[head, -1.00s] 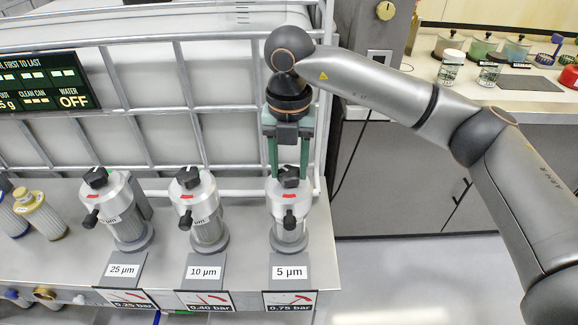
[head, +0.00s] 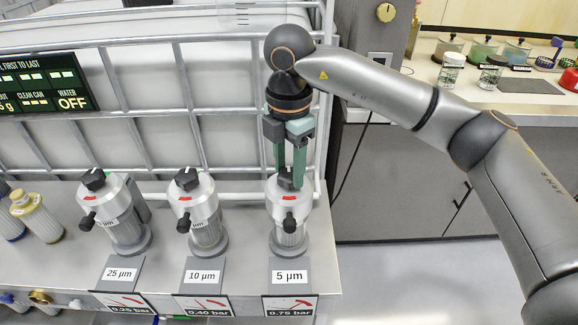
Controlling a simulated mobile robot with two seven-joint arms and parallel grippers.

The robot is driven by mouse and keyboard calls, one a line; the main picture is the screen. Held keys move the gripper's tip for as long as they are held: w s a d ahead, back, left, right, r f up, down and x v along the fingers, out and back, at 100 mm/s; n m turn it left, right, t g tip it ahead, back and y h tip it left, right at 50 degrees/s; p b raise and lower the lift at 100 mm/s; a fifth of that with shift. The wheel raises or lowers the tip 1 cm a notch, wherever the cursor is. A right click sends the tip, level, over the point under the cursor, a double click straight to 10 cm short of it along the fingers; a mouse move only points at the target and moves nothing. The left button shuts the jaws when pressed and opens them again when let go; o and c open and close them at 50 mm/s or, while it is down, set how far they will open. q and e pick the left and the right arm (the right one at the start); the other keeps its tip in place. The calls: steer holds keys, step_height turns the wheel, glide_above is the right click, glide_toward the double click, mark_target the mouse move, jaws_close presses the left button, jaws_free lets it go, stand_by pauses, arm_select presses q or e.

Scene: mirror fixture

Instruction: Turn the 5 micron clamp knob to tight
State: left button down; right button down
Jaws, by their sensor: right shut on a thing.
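The 5 micron filter housing (head: 289,212) stands upright at the right end of the row, behind its "5 µm" sign (head: 289,276). Its black clamp knob (head: 287,183) is on top, partly hidden by the fingers. My right gripper (head: 291,178) points straight down with its green fingers shut on this knob. A red mark (head: 289,198) shows on the housing's front below the knob. Whether the knob is tight cannot be read here. My left gripper is not in view.
The 10 micron housing (head: 199,212) and 25 micron housing (head: 117,214) stand to the left, each with a black knob. A metal rail frame (head: 225,140) runs close behind. A counter with jars (head: 450,70) is at the right. Pressure plates line the bench front.

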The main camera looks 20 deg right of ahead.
mark_target(289, 173)
steer(key=shift+r+m, duration=0.1)
steer(key=shift+m, duration=0.3)
steer(key=shift+c, duration=1.6)
jaws_free()
step_height(289, 173, up, 12)
steer(key=shift+r+p, duration=0.25)
steer(key=shift+p, duration=0.2)
